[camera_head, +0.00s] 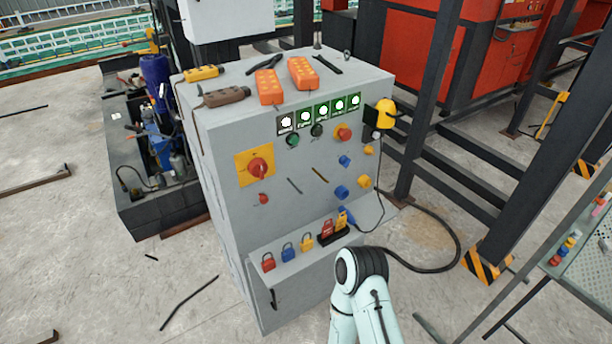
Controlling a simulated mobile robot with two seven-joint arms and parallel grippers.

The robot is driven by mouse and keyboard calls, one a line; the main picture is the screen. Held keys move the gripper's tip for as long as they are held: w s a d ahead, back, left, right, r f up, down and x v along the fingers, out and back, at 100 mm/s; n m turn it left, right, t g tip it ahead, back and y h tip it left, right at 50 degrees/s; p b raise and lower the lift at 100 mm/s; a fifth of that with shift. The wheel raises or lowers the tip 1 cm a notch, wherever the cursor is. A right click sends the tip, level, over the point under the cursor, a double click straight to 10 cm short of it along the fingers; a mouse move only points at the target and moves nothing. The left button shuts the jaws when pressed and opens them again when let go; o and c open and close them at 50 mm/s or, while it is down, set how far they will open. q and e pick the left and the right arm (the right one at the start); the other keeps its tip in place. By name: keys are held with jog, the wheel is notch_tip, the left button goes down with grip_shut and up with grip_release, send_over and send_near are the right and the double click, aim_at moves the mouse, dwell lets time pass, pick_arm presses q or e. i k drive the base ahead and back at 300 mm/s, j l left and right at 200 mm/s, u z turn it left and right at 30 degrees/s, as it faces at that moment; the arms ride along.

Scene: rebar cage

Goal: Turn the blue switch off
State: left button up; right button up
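The grey control cabinet (225,150) stands in the middle of the view. Its sloped front carries several controls. A pale arm link of mine with a black joint rises from the bottom edge, in front of the cabinet's lower right. Neither gripper shows.
A large red rotary switch (258,168) on a yellow plate is at the panel's left. Padlocks, including a blue one (288,252), stand on the lower ledge. Orange pendants (269,87) lie on top. A black cable (455,235) loops over the floor at right, near dark steel posts.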

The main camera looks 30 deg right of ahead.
aim_at(343, 159)
jog(key=z, duration=1.5)
